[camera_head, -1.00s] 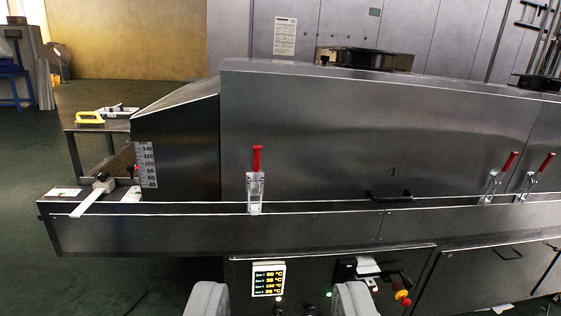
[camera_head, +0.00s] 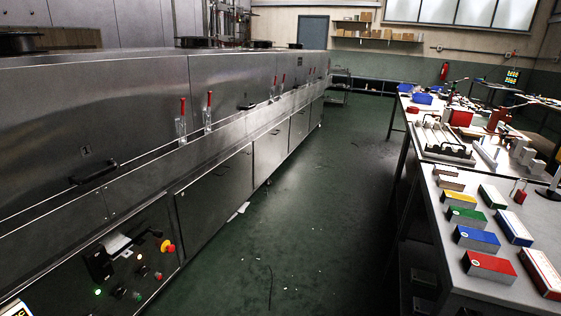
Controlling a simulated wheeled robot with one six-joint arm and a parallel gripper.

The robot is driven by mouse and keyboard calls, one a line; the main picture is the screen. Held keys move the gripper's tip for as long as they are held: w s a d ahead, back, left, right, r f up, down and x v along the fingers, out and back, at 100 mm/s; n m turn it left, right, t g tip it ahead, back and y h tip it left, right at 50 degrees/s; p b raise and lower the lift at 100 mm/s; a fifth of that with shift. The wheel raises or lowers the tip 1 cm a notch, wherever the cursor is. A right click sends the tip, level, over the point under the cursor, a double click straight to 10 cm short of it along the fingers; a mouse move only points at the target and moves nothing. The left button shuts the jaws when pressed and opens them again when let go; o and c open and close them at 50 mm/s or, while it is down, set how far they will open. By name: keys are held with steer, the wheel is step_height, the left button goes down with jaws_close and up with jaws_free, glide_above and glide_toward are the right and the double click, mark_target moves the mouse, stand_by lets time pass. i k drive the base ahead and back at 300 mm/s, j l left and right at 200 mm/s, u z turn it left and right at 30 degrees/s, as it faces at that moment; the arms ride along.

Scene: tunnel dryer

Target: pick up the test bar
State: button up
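I cannot make out a test bar for certain in this view. A long pale bar-like piece (camera_head: 485,153) lies on the bench at the right, too small to identify.
The long steel tunnel dryer (camera_head: 150,95) runs along the left, with red-handled clamps (camera_head: 182,107) and an emergency stop (camera_head: 167,246). A bench (camera_head: 445,255) at the right carries several coloured boxes (camera_head: 489,266). Between them the green floor (camera_head: 285,235) is a mostly clear aisle.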

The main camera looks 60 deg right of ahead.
mark_target(490, 193)
steer(key=z, duration=3.05)
